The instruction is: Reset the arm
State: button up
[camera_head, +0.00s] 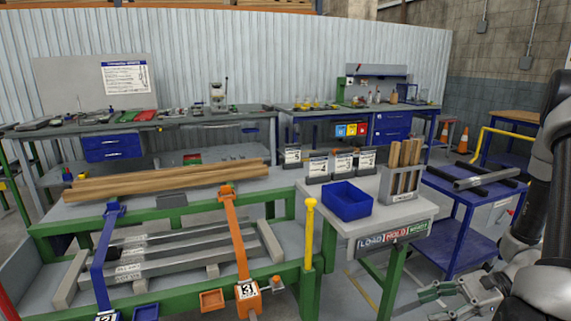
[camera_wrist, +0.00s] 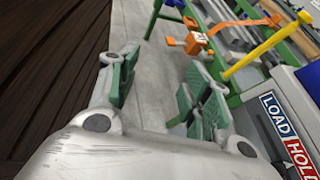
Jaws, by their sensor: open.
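My gripper (camera_head: 452,299) shows at the lower right of the head view, with green finger pads. It is open. In the wrist view my gripper (camera_wrist: 157,92) has its two fingers spread apart with only grey floor between them. It holds nothing. My dark arm comes down the right edge of the head view, with the gripper low and to the right of the small table (camera_head: 416,212) with the LOAD and HOLD labels.
A blue bin (camera_head: 347,203) and a holder with wooden sticks (camera_head: 400,185) stand on the small table. A blue cart (camera_head: 458,240) stands behind my gripper. The green-framed runout table (camera_head: 172,299) carries an orange clamp arm (camera_head: 236,240); a yellow post (camera_head: 309,235) stands at its right end.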

jog(key=s+d+r+n+g+h, duration=0.2)
jog(key=s+d+r+n+h, duration=0.1)
jog(key=r+n+h, duration=0.3)
jog(key=s+d+r+n+g+h, duration=0.1)
jog(key=s+d+r+n+h, duration=0.25)
jog(key=r+n, duration=0.4)
jog(key=a+r+n+t+h, duration=0.2)
jog(key=r+t, duration=0.1)
jog(key=r, duration=0.4)
jog(key=a+r+n+t+h, duration=0.1)
jog(key=a+r+n+t, duration=0.1)
jog(key=r, duration=0.5)
jog(key=shift+s+a+r+t+h, duration=0.2)
jog(key=shift+a+r+t+h, duration=0.2)
jog(key=shift+t, duration=0.2)
